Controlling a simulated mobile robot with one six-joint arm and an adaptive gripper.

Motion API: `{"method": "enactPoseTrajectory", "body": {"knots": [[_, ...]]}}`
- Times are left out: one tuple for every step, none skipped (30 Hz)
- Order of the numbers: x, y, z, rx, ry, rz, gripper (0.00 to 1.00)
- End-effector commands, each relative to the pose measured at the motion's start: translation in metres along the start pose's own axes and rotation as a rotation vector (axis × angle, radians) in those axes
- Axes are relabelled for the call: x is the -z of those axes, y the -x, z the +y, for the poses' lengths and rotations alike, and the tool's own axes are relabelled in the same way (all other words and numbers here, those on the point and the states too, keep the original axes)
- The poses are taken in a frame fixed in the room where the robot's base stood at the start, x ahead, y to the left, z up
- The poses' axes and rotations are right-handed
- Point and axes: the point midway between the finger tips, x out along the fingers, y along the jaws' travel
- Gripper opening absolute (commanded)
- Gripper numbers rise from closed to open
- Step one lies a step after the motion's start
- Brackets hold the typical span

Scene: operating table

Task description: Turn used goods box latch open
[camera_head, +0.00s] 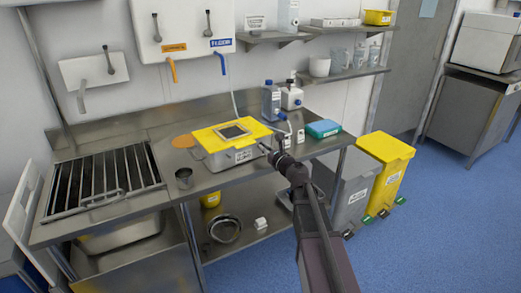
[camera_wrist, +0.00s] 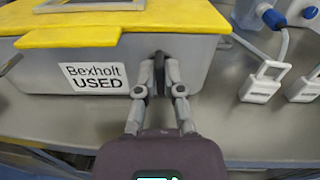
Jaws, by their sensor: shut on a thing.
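The used goods box (camera_head: 233,158) is a grey box with a yellow lid (camera_head: 228,134), standing on the steel table. In the wrist view the box front (camera_wrist: 40,78) carries a label reading "Bexholt USED" (camera_wrist: 95,78). My gripper (camera_wrist: 159,75) is at the right part of the box front, just below the lid edge. Its two fingers are closed around a small dark latch (camera_wrist: 159,84), which is mostly hidden between them. In the head view my gripper (camera_head: 264,147) reaches the box's front right corner. The lid lies flat on the box.
White padlock-shaped tags (camera_wrist: 263,84) lie right of the box. Bottles (camera_head: 271,100) and a teal pack (camera_head: 324,128) stand behind and to the right. Yellow and grey bins (camera_head: 384,170) stand on the floor at right.

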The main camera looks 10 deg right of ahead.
Motion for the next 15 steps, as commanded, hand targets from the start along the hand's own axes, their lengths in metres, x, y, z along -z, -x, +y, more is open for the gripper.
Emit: {"method": "enactPoseTrajectory", "body": {"knots": [[0.0000,-0.0001,-0.0010,0.002,0.022,0.000,0.00],[0.0000,-0.0002,-0.0009,0.003,0.039,0.000,0.00],[0.0000,-0.0003,-0.0009,0.003,0.062,0.000,0.00],[0.0000,-0.0002,-0.0008,0.003,0.081,0.000,0.00],[0.0000,-0.0002,-0.0007,0.003,0.102,0.000,0.00],[0.0000,-0.0002,-0.0007,0.003,0.131,0.000,0.00],[0.0001,-0.0002,-0.0005,0.003,0.153,0.000,0.00],[0.0001,-0.0002,-0.0005,0.003,0.178,0.000,0.00],[0.0001,-0.0002,-0.0003,0.003,0.211,0.000,0.00],[0.0001,-0.0002,-0.0002,0.003,0.238,0.001,0.00],[0.0002,-0.0002,-0.0001,0.003,0.265,0.001,0.00],[0.0002,-0.0002,0.0000,0.003,0.302,0.001,0.00],[0.0003,-0.0002,0.0001,0.003,0.330,0.001,0.00],[0.0003,-0.0002,0.0002,0.003,0.358,0.001,0.00],[0.0004,-0.0002,0.0004,0.003,0.396,0.001,0.00]]}}
